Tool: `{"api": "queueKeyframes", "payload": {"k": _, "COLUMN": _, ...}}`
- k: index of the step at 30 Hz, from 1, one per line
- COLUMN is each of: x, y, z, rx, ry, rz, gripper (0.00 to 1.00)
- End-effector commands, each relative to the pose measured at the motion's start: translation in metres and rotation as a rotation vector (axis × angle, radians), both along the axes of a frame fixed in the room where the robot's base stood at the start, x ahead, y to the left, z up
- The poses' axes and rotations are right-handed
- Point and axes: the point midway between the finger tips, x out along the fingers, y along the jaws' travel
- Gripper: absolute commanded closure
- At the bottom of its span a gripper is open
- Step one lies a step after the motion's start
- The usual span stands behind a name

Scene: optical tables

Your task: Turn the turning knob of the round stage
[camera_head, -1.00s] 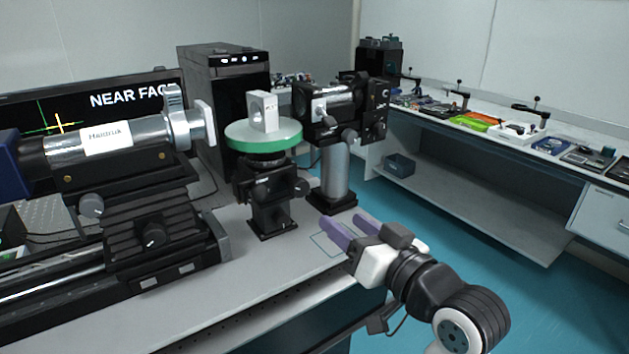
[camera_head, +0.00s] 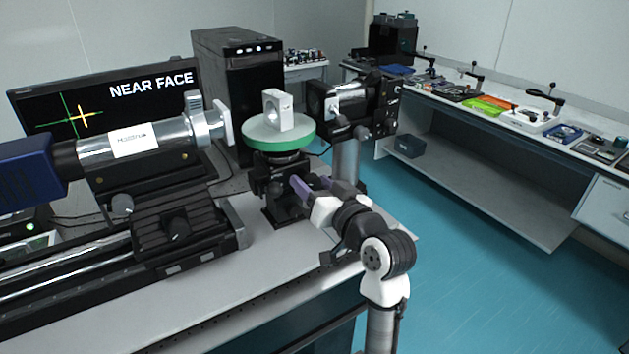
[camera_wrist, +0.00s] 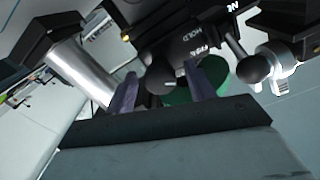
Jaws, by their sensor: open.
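The round stage (camera_head: 278,139) has a pale top with a green rim and stands on a black mount (camera_head: 265,187). A white block with a hole (camera_head: 277,110) sits on top. My gripper (camera_head: 312,183) is open, its two purple fingers pointing at the mount's right side, below the disc. The gripper hides the stage's turning knob in the head view. In the wrist view, a dark rounded knob (camera_wrist: 160,77) shows between my fingers (camera_wrist: 162,85), in front of the green rim (camera_wrist: 180,96). I cannot tell whether the fingers touch it. A second black knob (camera_wrist: 252,68) is to the right.
A silver barrel instrument (camera_head: 130,140) on a black rail carriage (camera_head: 180,228) stands left. A camera-like unit on a silver post (camera_head: 346,160) is close behind my gripper. A monitor (camera_head: 110,105) reads NEAR FACE. The front strip of table (camera_head: 270,265) is clear.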

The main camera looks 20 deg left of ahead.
Motion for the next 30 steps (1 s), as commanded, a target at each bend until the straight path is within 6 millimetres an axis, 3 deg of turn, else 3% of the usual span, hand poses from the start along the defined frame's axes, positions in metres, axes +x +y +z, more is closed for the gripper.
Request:
{"api": "queueKeyframes", "payload": {"k": 8, "x": 0.0009, "y": 0.0015, "z": -0.0003, "rx": 0.000, "ry": 0.000, "rz": 0.000, "gripper": 0.46}}
{"api": "queueKeyframes", "payload": {"k": 19, "x": 0.0007, "y": 0.0012, "z": -0.0002, "rx": 0.000, "ry": 0.000, "rz": 0.000, "gripper": 0.91}}
{"api": "queueKeyframes", "payload": {"k": 30, "x": 0.0008, "y": 0.0009, "z": -0.0030, "rx": -0.128, "ry": -0.167, "rz": -0.001, "gripper": 0.91}}
